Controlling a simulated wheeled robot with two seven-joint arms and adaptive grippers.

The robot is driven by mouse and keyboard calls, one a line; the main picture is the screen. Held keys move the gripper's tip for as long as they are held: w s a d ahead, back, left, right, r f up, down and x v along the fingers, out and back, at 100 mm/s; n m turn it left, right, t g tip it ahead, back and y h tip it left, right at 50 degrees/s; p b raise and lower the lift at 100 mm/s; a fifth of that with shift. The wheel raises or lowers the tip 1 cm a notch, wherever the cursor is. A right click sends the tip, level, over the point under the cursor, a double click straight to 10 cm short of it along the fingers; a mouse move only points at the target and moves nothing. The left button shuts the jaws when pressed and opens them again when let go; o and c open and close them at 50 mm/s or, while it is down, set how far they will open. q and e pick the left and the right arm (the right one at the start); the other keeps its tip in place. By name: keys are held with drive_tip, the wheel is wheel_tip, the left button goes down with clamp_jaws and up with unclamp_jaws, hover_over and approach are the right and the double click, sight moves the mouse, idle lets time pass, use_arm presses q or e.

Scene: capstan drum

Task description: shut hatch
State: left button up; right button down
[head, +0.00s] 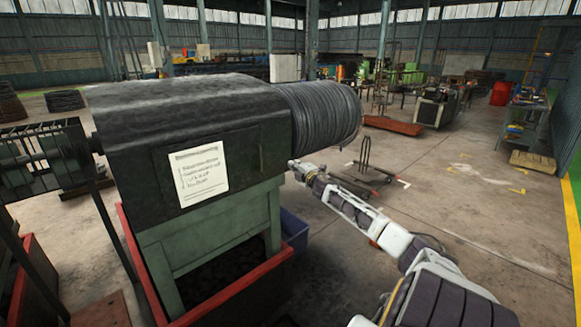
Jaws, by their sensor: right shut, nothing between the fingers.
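A large machine with a dark housing (120,130) on a green frame (205,240) stands at the left and middle of the head view. A white label sheet (199,174) is on its front. A drum wound with dark wire (318,112) sticks out of its right side. I cannot tell for sure which part is the hatch, or whether it is open. My right gripper (296,167) is shut and empty, just below the drum and right of the green frame. It looks close to the frame's upper right edge, but I cannot tell whether it touches. My left gripper is not in view.
A red-rimmed trough (231,297) runs around the machine's base, with a blue bin (294,228) beside it. A hand cart (366,165) stands on the floor behind my right arm. Open concrete floor lies to the right.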

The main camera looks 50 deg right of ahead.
drive_tip(key=shift+s+d, duration=0.3)
drive_tip(key=shift+s, duration=0.1)
idle(0.3)
